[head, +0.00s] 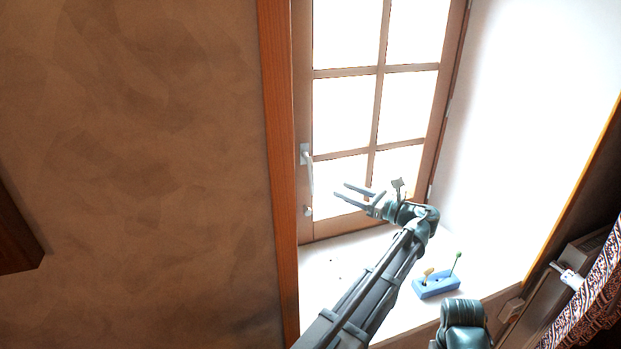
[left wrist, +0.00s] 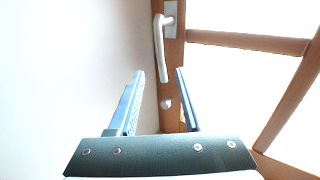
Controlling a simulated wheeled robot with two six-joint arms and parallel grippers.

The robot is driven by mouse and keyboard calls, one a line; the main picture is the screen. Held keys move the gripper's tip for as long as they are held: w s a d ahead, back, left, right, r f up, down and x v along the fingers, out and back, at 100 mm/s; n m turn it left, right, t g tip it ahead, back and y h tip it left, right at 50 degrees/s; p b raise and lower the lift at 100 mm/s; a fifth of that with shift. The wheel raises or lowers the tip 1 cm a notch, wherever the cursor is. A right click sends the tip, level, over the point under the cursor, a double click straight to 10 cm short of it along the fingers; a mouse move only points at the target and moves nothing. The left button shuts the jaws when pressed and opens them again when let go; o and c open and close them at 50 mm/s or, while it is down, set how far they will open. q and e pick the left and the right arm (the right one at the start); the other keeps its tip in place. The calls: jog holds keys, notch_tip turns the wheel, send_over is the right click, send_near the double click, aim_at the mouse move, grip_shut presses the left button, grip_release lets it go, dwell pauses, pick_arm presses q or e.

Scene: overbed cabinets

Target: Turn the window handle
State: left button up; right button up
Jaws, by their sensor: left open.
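The window handle (head: 308,168) is a pale metal lever on the left frame of the window, pointing down from its plate. In the left wrist view the handle (left wrist: 160,50) hangs down above the fingertips, with a round knob (left wrist: 167,104) on the frame below it. My left gripper (head: 341,190) is open and empty, to the right of the lever's lower end in the head view. In the left wrist view my left gripper (left wrist: 158,72) has its fingers apart, pointing toward the handle, and no contact with it shows. An arm part of mine shows at the bottom of the head view, but no right fingers show.
The window (head: 378,70) has a brown wooden frame and bright panes. A blue block (head: 436,286) with small upright items stands on the white sill (head: 318,285). A brown wall (head: 130,150) fills the left. Patterned cloth (head: 592,295) is at lower right.

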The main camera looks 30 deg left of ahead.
aim_at(311, 177)
pick_arm(q)
jog(key=a, duration=0.4)
jog(key=w+a, duration=0.1)
jog(key=a, duration=0.7)
jog(key=shift+w+a, duration=0.25)
grip_shut()
dwell(0.9)
